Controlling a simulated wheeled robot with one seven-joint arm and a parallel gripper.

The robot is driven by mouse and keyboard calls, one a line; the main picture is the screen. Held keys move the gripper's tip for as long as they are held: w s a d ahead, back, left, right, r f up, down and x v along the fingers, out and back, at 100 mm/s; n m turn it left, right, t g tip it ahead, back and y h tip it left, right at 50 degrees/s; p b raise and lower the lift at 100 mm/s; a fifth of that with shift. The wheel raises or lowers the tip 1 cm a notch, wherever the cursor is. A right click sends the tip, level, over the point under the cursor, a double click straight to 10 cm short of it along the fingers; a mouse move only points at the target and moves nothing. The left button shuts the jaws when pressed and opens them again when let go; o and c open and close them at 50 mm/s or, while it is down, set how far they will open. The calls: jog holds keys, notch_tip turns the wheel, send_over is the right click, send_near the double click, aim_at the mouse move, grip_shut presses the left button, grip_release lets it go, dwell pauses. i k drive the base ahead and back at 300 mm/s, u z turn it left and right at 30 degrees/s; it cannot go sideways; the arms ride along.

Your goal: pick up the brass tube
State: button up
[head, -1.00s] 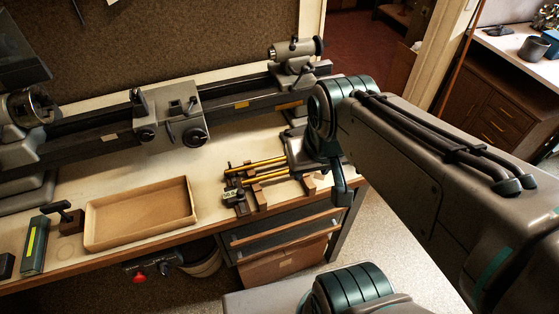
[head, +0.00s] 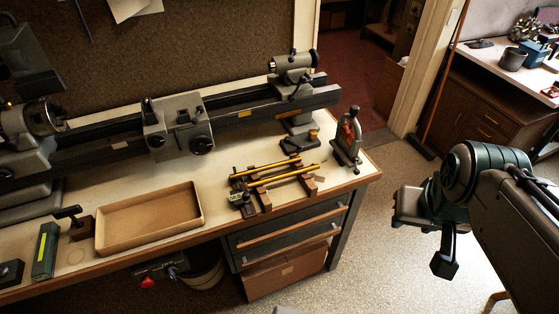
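Two brass tubes lie side by side on wooden blocks near the right end of the bench. The rear brass tube (head: 266,166) and the front brass tube (head: 285,176) are both fully clear of my arm. I cannot tell which one the task means. A small dark device with a greenish face (head: 237,197) sits at their left ends. My gripper (head: 408,208) is off to the right of the bench, over the floor and well apart from the tubes. Its fingers are not clear enough to tell whether they are open or shut.
A lathe (head: 180,125) runs along the back of the bench (head: 222,222). A shallow tray (head: 103,240) stands left of the tubes. Open floor (head: 400,270) lies to the right, before a side desk (head: 470,115).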

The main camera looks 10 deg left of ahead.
aim_at(292, 161)
jog(key=i, duration=1.05)
jog(key=u, duration=0.75)
